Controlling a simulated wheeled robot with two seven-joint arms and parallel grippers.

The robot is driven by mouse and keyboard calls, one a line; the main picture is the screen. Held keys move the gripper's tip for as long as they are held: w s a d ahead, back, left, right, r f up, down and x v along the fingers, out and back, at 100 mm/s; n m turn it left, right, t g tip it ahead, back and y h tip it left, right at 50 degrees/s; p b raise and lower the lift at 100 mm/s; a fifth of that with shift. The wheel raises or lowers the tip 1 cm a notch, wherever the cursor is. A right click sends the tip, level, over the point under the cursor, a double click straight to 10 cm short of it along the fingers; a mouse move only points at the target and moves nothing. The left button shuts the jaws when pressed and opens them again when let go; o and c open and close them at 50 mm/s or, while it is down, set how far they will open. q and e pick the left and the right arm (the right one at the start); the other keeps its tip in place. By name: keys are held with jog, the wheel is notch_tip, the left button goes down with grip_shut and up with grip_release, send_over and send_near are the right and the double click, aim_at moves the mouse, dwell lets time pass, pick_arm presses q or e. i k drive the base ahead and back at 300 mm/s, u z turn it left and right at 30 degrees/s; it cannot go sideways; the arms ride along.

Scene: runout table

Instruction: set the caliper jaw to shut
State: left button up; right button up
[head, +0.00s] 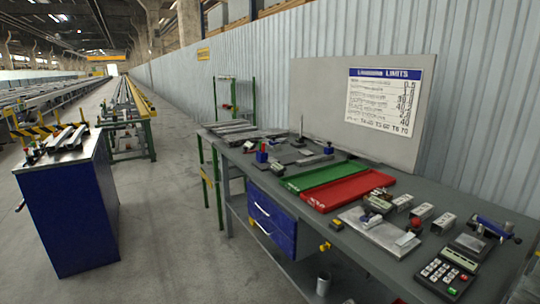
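I cannot pick out the caliper or its jaw with certainty at this size. A blue and dark tool with a bar-like shape (494,228) lies at the right end of the grey workbench (330,227), but I cannot tell whether it is the caliper or how its jaw stands. A light metal plate (380,237) on the bench carries small dark and red parts, too small to make out. Neither of my grippers is in the head view.
A green tray (322,175) and a red tray (350,190) lie mid-bench. Several metal blocks (423,211), a dark device (468,244) and a keypad unit (443,276) crowd the right end. A blue cabinet (68,215) stands left; the floor between (165,230) is clear.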

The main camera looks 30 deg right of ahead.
aim_at(369, 221)
jog(key=z, duration=0.4)
jog(key=i, duration=0.45)
jog(key=z, duration=0.6)
jog(key=i, duration=1.1)
jog(key=z, duration=1.2)
jog(key=k, duration=0.35)
jog(key=z, duration=0.3)
jog(key=i, duration=0.5)
